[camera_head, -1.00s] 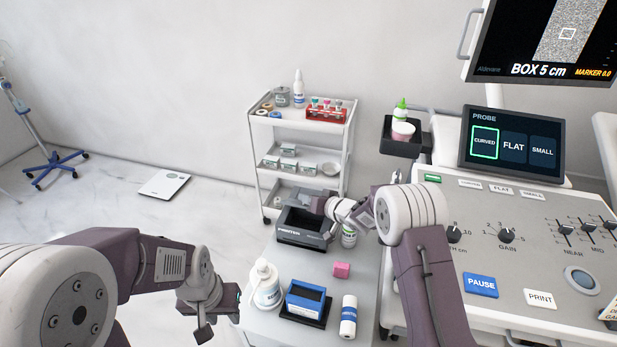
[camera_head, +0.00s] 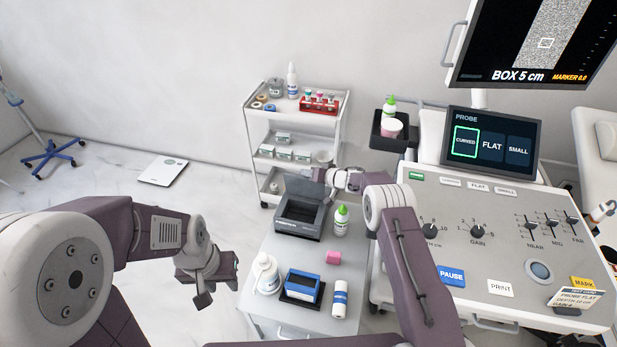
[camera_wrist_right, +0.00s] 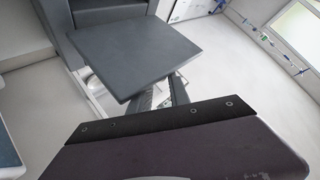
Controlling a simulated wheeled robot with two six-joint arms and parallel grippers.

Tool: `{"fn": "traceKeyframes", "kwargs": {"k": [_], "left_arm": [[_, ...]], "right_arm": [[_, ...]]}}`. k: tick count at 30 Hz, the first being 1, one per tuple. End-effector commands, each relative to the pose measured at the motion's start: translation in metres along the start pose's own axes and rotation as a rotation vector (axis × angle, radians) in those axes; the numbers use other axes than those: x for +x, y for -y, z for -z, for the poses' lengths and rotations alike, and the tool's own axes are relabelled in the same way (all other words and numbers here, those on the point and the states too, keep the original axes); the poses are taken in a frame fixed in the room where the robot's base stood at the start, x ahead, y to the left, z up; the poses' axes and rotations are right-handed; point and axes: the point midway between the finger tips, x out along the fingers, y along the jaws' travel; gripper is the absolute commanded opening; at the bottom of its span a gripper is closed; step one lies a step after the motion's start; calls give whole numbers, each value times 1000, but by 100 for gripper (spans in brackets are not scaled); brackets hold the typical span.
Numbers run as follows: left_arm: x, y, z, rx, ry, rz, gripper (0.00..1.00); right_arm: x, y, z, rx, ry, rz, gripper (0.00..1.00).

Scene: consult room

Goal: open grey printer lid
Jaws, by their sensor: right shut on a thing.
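The grey printer (camera_head: 297,226) stands at the back of the small table. Its grey lid (camera_head: 306,188) is raised, tilted up at the rear, and the dark inside of the printer shows. My right gripper (camera_head: 324,178) is shut on the lid near its upper right edge. In the right wrist view the lid is a flat dark-grey panel (camera_wrist_right: 130,55), with the fingers (camera_wrist_right: 162,93) at its near edge; their contact is partly hidden under it. My left gripper (camera_head: 219,285) is empty, left of the table, with its fingers apart.
Beside the printer stands a green-capped bottle (camera_head: 341,222). A white trolley (camera_head: 292,142) stands behind; the ultrasound console (camera_head: 460,205) is at right.

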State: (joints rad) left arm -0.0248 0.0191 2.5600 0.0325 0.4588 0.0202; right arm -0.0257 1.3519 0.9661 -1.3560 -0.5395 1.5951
Motion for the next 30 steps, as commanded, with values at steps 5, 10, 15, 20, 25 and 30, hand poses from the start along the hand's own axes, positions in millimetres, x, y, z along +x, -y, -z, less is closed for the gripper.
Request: {"fn": "traceKeyframes", "kwargs": {"k": [5, 10, 15, 20, 25, 30], "left_arm": [[1, 0, 0, 0, 0, 0, 36], [1, 0, 0, 0, 0, 0, 36], [1, 0, 0, 0, 0, 0, 36], [1, 0, 0, 0, 0, 0, 36], [1, 0, 0, 0, 0, 0, 36], [1, 0, 0, 0, 0, 0, 36]], "right_arm": [[2, -4, 7, 4, -9, -4, 0], [2, -5, 8, 5, -8, -4, 0], [3, -5, 7, 6, -7, -5, 0], [2, -5, 7, 6, -7, -5, 0], [3, -5, 6, 4, -5, -4, 42], [3, -4, 6, 3, -4, -2, 42]]}}
